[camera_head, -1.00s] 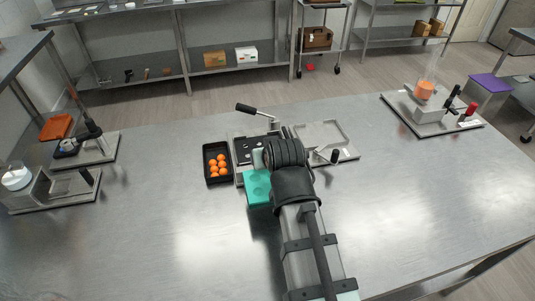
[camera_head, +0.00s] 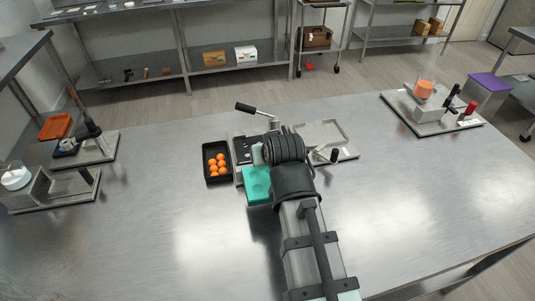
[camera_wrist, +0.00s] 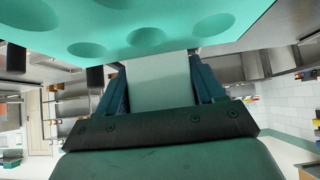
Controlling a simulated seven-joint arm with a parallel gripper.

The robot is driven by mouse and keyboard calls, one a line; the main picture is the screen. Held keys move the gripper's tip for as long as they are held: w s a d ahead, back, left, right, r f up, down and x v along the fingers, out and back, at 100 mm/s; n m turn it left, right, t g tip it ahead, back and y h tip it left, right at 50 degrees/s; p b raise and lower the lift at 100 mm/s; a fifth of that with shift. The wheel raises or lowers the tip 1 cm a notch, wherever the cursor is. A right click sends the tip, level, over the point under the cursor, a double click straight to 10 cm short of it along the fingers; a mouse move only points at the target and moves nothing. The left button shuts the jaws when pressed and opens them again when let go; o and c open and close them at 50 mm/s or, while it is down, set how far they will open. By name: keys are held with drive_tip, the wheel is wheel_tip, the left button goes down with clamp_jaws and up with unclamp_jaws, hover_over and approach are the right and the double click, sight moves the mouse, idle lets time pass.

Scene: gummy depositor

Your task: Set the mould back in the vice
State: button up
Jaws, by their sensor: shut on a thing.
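The teal mould (camera_head: 257,186) shows at the left of my wrist in the head view, above the front of the vice plate. In the wrist view the mould (camera_wrist: 150,28) fills the top, with round cavities in its face. My gripper (camera_wrist: 162,82) is shut on a pale grip block that runs up to the mould. In the head view my black wrist and arm hide the fingers and part of the vice. The vice (camera_head: 241,151), a grey plate with a dark bed and a black-handled lever (camera_head: 253,109), lies just behind the mould. I cannot tell whether they touch.
A black tray of orange balls (camera_head: 205,172) stands left of the vice. A shallow metal tray (camera_head: 325,133) with a small clamp handle lies at its right. Fixtures stand at the table's far left and back right (camera_head: 430,115). The front table is clear.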

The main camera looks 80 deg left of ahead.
drive_tip(key=shift+r, duration=0.7)
drive_tip(key=shift+r, duration=0.1)
drive_tip(key=shift+r, duration=2.4)
